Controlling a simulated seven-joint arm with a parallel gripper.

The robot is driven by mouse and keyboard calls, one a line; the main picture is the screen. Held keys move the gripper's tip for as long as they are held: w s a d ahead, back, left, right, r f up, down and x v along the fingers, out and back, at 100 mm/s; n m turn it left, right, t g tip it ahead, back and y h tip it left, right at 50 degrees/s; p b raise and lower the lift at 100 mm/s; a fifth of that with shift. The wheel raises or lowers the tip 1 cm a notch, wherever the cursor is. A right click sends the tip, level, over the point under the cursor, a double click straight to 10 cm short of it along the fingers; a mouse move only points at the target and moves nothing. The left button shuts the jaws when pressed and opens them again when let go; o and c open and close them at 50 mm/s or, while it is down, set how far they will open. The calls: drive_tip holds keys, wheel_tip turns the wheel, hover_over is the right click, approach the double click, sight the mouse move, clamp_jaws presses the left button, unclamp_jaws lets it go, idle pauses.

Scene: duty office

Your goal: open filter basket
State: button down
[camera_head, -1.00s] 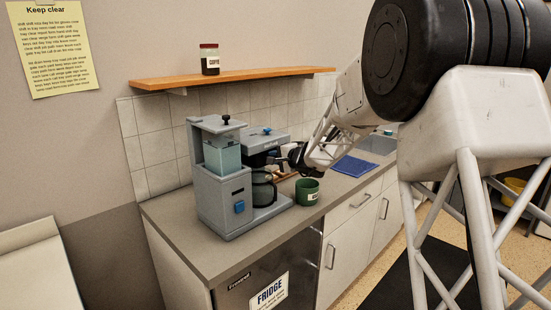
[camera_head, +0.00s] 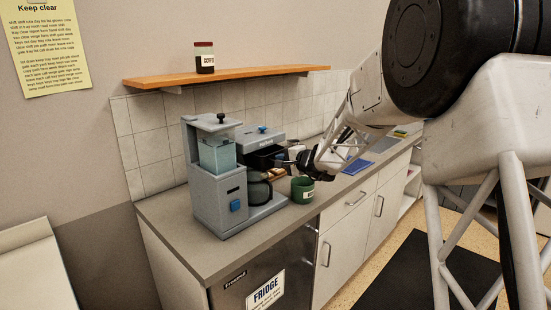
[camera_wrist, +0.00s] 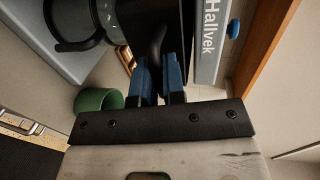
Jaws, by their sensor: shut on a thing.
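The coffee maker (camera_head: 233,205) is grey, with a clear water tank, a black knob on top and blue buttons. Its black filter basket (camera_head: 264,159) sticks out under the brew head, above the glass jug (camera_head: 258,190). In the wrist view the basket's black handle (camera_wrist: 157,42) lies between the blue fingertips. My gripper (camera_head: 291,163) is shut on this handle at the machine's right side; its fingers also show in the wrist view (camera_wrist: 161,75). The fingers hide part of the handle.
A green mug (camera_head: 303,195) stands on the counter (camera_head: 185,222) just below my gripper. A blue cloth or mat (camera_head: 358,167) lies further right. A wooden shelf (camera_head: 225,77) with a coffee jar (camera_head: 204,60) is above. The counter's front-left corner is clear.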

drive_tip(key=f+v, duration=0.2)
drive_tip(key=v, duration=0.6)
drive_tip(key=shift+s+d, duration=0.3)
drive_tip(key=c, duration=1.5)
unclamp_jaws()
drive_tip(key=shift+d+r, duration=0.1)
drive_tip(key=v, duration=0.7)
drive_tip(key=shift+s+d, duration=0.2)
drive_tip(key=shift+s, duration=0.1)
